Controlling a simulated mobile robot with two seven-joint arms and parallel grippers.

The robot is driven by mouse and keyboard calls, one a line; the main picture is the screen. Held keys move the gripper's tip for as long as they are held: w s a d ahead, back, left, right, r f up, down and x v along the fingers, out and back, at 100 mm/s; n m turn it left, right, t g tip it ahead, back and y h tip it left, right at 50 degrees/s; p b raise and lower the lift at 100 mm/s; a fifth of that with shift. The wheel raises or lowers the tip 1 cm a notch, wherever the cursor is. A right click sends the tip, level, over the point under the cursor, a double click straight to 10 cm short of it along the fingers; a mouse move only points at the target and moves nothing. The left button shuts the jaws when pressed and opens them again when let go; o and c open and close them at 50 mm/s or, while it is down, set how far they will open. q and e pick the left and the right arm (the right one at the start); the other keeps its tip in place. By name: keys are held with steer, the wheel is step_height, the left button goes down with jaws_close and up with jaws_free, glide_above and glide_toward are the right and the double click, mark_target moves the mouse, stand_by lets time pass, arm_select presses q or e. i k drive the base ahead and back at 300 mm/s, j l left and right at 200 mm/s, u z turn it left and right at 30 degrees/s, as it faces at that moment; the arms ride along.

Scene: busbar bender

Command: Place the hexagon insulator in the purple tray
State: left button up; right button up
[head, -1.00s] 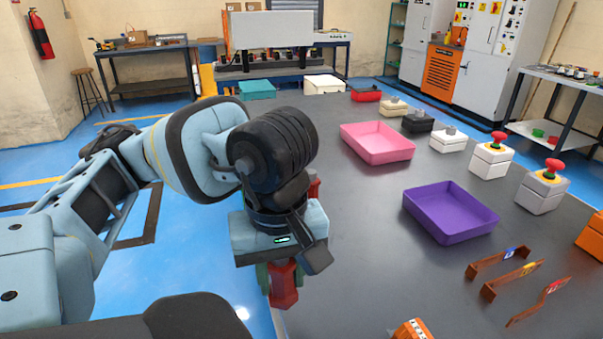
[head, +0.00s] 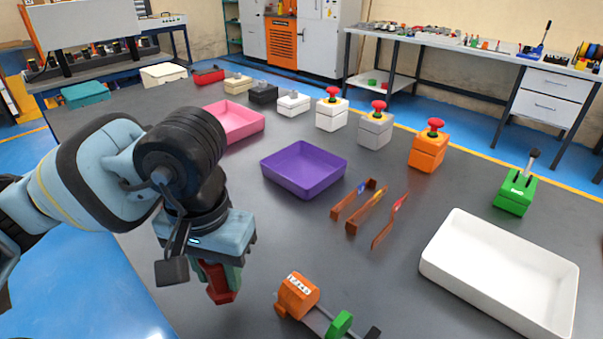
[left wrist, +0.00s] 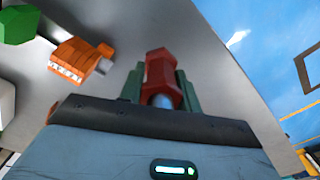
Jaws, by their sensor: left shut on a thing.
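The hexagon insulator (head: 221,292) is a dark red piece held between the green fingers of my left gripper (head: 218,278). It also shows in the left wrist view (left wrist: 160,75), between the two green fingers (left wrist: 158,90). The gripper is shut on it and points down over the near left part of the dark table. The purple tray (head: 303,184) lies on the table to the right of and beyond the gripper, and it looks empty. My right gripper is not in view.
An orange bender tool (head: 297,296) with a green part lies just right of the gripper. Copper strips (head: 366,212) lie right of the purple tray. A pink tray (head: 237,121) stands behind it, a white tray (head: 500,270) at right. Button boxes (head: 375,128) line the far edge.

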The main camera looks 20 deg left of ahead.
mark_target(303, 173)
steer(key=i+j+z, duration=0.1)
steer(key=j+z, duration=0.3)
steer(key=j, duration=0.3)
steer(key=j+z, duration=0.4)
steer(key=j, duration=0.3)
steer(key=k+j+z, duration=0.15)
steer(key=j+z, duration=0.3)
steer(key=j, duration=0.3)
